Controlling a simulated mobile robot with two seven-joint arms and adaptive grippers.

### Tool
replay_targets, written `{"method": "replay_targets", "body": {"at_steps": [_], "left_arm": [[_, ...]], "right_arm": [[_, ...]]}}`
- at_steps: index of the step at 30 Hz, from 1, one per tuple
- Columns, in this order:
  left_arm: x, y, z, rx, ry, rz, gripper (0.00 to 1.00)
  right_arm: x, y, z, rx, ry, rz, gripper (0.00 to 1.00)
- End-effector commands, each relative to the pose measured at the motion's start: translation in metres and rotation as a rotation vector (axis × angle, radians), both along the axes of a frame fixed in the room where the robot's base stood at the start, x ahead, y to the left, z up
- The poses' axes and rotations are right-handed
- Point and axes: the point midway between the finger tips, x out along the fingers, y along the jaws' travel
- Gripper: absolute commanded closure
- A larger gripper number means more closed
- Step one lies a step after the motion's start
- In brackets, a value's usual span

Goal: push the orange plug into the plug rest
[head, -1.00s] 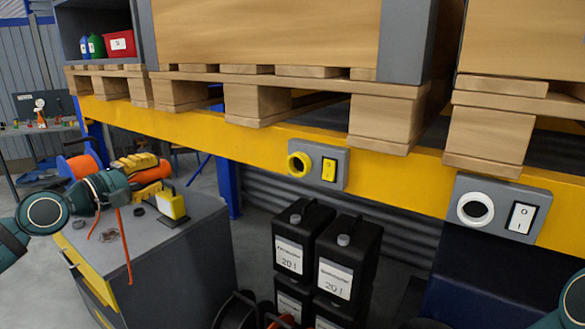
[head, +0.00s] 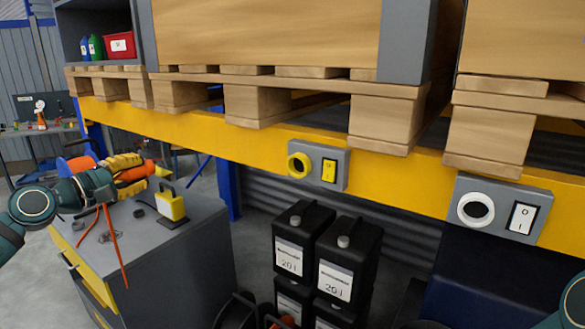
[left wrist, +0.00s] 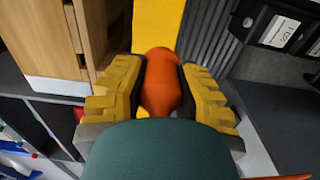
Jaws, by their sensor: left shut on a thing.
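My left gripper (head: 134,169) has yellow fingers and is shut on the orange plug (head: 131,175), held above the grey cabinet at the left. The plug's rounded end shows between the fingers in the left wrist view (left wrist: 160,85). An orange cord (head: 112,235) hangs below the gripper. A grey box on the yellow beam has a yellow-ringed opening (head: 291,160) and a yellow switch. Another has a white-ringed opening (head: 463,209) and a white switch. I cannot tell which thing is the plug rest. The plug is apart from both rings. My right gripper is out of view.
A yellow block with a dark handle (head: 171,207) stands on the grey cabinet (head: 175,255). Black canisters (head: 337,270) are stacked under the yellow beam (head: 245,153). Wooden pallets (head: 385,115) rest above it. The space before the boxes looks open.

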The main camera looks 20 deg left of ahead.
Motion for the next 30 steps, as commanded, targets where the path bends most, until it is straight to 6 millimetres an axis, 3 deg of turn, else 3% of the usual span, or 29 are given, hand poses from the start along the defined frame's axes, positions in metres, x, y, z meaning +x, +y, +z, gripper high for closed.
{"method": "replay_targets", "body": {"at_steps": [13,30], "left_arm": [[0.009,0.025,-0.005,0.000,0.000,0.000,1.00],[0.010,0.029,-0.005,-0.001,0.000,0.001,1.00]], "right_arm": [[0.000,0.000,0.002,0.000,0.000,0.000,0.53],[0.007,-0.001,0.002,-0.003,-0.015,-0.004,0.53]]}}
